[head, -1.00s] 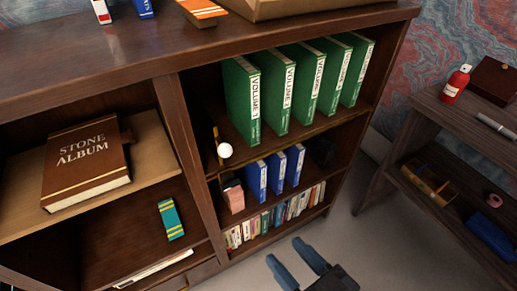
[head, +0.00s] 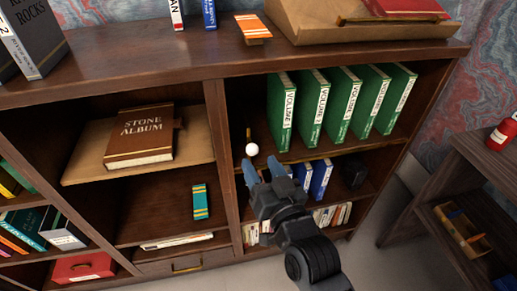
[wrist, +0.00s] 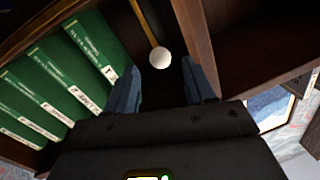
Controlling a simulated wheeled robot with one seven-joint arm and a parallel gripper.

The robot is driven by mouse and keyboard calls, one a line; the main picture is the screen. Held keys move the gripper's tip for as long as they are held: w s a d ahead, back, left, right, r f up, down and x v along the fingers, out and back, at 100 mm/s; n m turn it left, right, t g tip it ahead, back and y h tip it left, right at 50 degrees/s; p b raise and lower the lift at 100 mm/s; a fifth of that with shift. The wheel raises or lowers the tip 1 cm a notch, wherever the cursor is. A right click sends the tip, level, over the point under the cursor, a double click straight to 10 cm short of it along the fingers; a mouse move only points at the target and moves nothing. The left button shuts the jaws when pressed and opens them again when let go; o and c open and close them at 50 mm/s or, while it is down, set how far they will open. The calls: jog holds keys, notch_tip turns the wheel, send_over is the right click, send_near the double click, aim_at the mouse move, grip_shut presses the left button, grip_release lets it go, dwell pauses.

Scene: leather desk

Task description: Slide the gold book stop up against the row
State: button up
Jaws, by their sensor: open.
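The gold book stop (head: 248,134) stands at the left end of the upper right shelf, its white ball knob (head: 252,149) facing out. A gap separates it from the row of green volumes (head: 338,107) to its right, which stand upright, several in number. My gripper (head: 263,170) is open and empty, just below and in front of the knob. In the wrist view, the white knob (wrist: 160,57) and gold bar (wrist: 146,20) lie ahead, between the lines of my two fingers (wrist: 163,88). The green books (wrist: 65,80) are on the left there.
The wooden divider (head: 219,140) is close to the left of the stop. The shelf edge (head: 310,155) runs below the books. Blue books (head: 320,178) and a dark object (head: 353,173) fill the shelf below. A side table with a red bottle (head: 502,134) is at right.

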aim_at(254, 154)
jog(key=shift+p+x, duration=0.6)
jog(key=shift+x, duration=2.4)
jog(key=shift+c, duration=0.5)
grip_shut()
